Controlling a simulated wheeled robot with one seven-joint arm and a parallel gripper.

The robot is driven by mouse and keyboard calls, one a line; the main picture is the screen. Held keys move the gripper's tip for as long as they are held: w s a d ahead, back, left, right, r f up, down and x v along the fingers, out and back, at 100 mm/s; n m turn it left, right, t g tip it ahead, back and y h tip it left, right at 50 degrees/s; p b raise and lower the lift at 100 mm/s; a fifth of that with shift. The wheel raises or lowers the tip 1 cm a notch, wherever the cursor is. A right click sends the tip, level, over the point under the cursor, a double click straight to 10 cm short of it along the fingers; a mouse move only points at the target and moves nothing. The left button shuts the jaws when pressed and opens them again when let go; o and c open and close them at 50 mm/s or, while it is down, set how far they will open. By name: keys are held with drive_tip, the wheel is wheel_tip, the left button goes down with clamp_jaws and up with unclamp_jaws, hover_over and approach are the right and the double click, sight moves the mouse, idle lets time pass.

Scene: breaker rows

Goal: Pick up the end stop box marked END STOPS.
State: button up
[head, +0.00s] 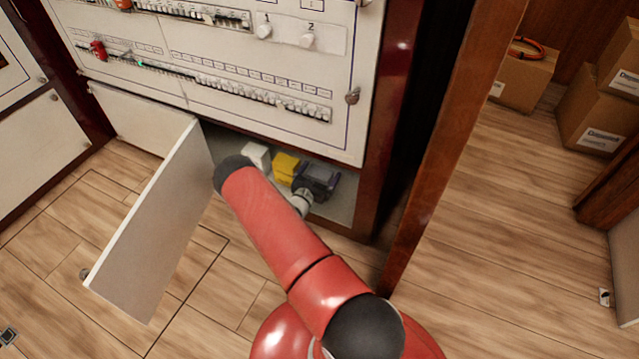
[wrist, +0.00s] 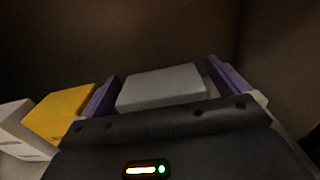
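A grey box (wrist: 160,88) lies between the purple fingers of my gripper (wrist: 163,68) in the wrist view, with a narrow gap showing at the right finger. The gripper is open, with one finger on each side of the box. A yellow box (wrist: 60,112) is left of the gripper, and a white box (wrist: 14,128) is left of that. No END STOPS marking is readable, so I cannot tell which box carries it. In the head view my gripper (head: 318,178) is inside the low cabinet compartment, right of the yellow box (head: 285,167) and white box (head: 257,155); it hides the grey box.
The compartment door (head: 160,225) stands open to the left of my arm. The breaker panel (head: 230,60) rises above the opening. A dark red cabinet post (head: 378,150) bounds it on the right.

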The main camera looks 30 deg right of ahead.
drive_tip(key=c, duration=1.4)
drive_tip(key=shift+r, duration=0.1)
